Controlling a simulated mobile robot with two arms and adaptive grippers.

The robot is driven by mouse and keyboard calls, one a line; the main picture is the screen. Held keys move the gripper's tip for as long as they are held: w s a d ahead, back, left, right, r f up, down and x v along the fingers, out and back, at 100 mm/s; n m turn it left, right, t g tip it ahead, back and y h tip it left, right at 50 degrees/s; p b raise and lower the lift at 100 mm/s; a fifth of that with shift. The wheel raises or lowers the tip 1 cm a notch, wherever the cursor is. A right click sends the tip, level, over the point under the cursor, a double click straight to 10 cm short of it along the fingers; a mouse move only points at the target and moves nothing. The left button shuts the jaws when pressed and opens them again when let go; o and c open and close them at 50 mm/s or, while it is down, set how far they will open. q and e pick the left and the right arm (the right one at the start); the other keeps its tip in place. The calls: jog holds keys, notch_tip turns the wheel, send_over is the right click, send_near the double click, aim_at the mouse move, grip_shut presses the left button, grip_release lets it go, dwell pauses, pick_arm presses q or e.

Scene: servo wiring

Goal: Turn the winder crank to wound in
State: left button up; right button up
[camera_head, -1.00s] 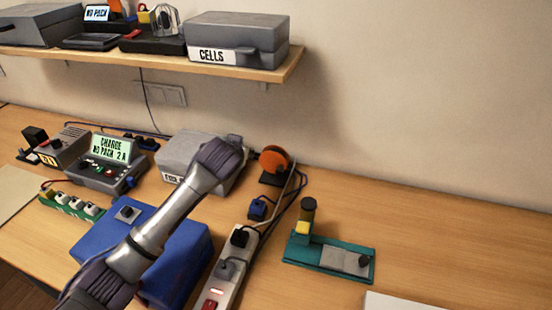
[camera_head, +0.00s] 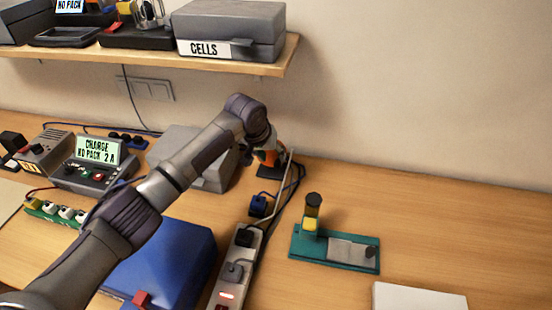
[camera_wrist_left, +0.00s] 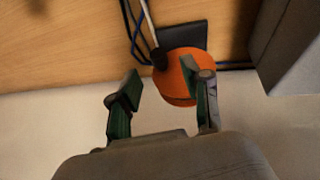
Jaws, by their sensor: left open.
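The winder is an orange reel (camera_wrist_left: 178,88) on a dark base (camera_wrist_left: 188,38), at the back of the bench by the wall. In the head view the orange reel (camera_head: 267,158) is mostly hidden behind my left wrist. A dark knob (camera_wrist_left: 159,58), apparently the crank handle, shows beside the reel at the end of a pale rod or cable. My left gripper (camera_wrist_left: 163,84) is open, with green fingers. Its right finger overlaps the reel in the picture; the knob lies beyond the gap between the fingers. I cannot tell whether anything touches. My right gripper is not in view.
A grey case (camera_head: 205,178) stands left of the winder, under my left arm. A power strip (camera_head: 236,268) with plugs and cables runs in front. A teal fixture (camera_head: 305,248) sits to the right. The shelf (camera_head: 270,68) overhangs at the back.

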aim_at(277, 163)
pick_arm(q)
jog(key=shift+x, duration=2.35)
grip_shut()
